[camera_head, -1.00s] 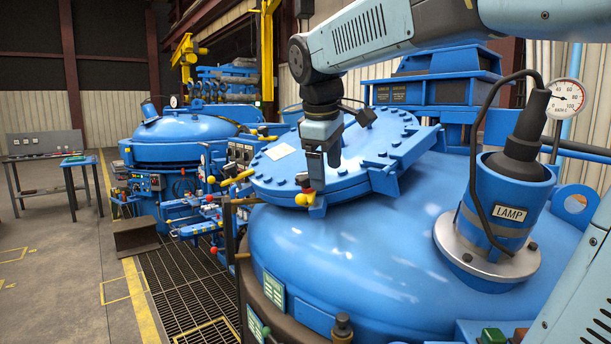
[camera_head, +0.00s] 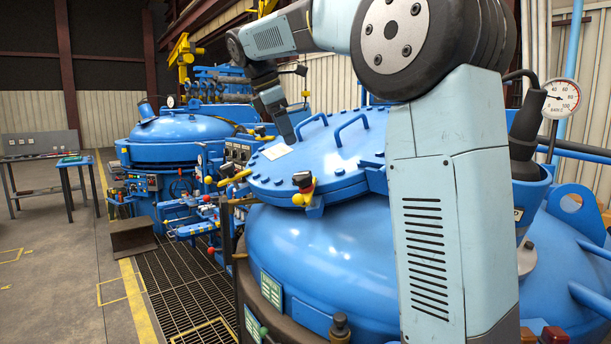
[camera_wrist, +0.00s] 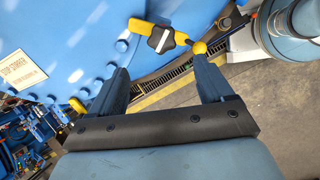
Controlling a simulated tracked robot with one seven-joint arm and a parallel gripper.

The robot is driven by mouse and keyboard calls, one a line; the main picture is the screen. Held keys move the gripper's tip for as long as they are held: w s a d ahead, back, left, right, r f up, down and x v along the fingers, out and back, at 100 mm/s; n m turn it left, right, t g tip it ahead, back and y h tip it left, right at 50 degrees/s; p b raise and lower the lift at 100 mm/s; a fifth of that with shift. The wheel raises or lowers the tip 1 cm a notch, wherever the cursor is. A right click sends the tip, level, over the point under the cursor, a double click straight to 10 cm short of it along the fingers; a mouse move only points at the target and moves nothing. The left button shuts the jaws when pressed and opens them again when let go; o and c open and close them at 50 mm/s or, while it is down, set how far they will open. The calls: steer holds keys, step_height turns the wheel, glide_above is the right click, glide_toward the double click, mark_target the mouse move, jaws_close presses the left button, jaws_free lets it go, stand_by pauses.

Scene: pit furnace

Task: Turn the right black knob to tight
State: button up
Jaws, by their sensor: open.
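A black knob (camera_head: 302,180) sits on a yellow fitting at the near edge of the blue furnace lid, with a red part beside it. In the wrist view the black knob (camera_wrist: 160,40) sits on a yellow handle (camera_wrist: 199,47) with a round ball end, ahead of my fingertips. My gripper (camera_head: 289,138) hangs above the far left part of the lid, apart from the knob in the head view. In the wrist view my gripper (camera_wrist: 160,66) has its two fingers spread with nothing between them. Whether the knob is tight cannot be told.
The lid (camera_head: 345,165) has raised blue handles and edge bolts. A white sign plate (camera_wrist: 20,74) lies on it. A pressure gauge (camera_head: 562,97) stands at right. My arm hides much of the right furnace. A second blue furnace (camera_head: 180,140) stands behind left; floor at left is open.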

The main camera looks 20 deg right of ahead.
mark_target(303, 173)
steer(key=x, duration=1.3)
steer(key=shift+f, duration=0.15)
steer(key=c, duration=0.9)
steer(key=shift+s+d, duration=0.1)
steer(key=shift+c, duration=0.3)
steer(key=shift+r, duration=0.2)
